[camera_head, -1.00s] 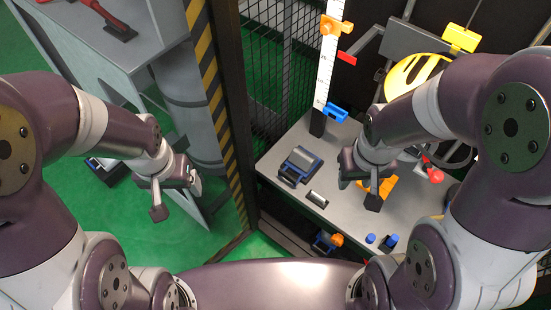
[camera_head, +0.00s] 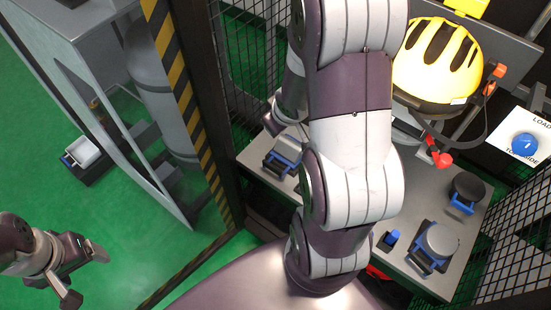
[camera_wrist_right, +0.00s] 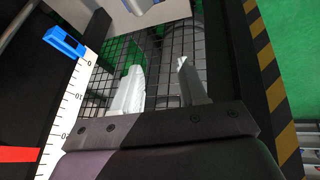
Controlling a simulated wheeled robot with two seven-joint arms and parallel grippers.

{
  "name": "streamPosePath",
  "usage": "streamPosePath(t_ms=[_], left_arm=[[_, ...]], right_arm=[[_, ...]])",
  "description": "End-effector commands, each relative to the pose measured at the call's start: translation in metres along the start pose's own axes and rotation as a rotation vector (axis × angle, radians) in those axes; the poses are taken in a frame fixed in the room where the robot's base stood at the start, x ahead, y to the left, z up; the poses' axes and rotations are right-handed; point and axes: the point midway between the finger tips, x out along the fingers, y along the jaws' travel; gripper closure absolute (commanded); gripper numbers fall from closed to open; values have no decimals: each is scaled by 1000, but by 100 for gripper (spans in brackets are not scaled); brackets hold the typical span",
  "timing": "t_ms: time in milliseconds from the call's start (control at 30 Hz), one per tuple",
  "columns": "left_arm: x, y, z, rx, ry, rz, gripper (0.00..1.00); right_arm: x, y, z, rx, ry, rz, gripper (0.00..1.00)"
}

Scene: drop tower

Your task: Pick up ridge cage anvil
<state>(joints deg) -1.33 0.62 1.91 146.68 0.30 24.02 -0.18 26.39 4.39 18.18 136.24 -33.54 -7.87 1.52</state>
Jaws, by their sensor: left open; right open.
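Several blue-and-grey anvil-like blocks stand on the grey table (camera_head: 405,282) in the cage. A box-topped block (camera_head: 284,154) is at the left, partly behind my right arm. A round-topped block (camera_head: 437,245) is at the front right, and a dark round-topped one (camera_head: 466,190) is behind it. I cannot tell for sure which is the ridge cage anvil. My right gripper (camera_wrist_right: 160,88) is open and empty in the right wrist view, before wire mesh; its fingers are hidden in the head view. My left gripper (camera_head: 98,254) is open and empty, over the green floor.
A striped post (camera_head: 180,100) and wire mesh bound the cage on the left. A yellow helmet (camera_head: 437,60) hangs at the back. A white ruler (camera_wrist_right: 72,100) with a blue clip (camera_wrist_right: 64,42) stands near my right gripper. Another block (camera_head: 83,152) is by the grey cabinet.

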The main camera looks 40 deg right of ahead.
Motion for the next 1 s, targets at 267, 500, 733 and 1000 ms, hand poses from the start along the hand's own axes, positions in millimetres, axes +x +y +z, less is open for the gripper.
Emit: streamPosePath(t_ms=[267,500,733,1000], left_arm=[[109,0,13,0,0,0,22],[206,0,25,0,-1,0,22],[226,0,27,0,1,0,22],[249,-1,30,0,0,0,22]], right_arm=[[119,28,69,-49,226,-46,57],[191,9,151,-31,556,-217,57],[198,-9,159,-20,685,-294,57],[235,-23,124,-20,684,-292,57]])
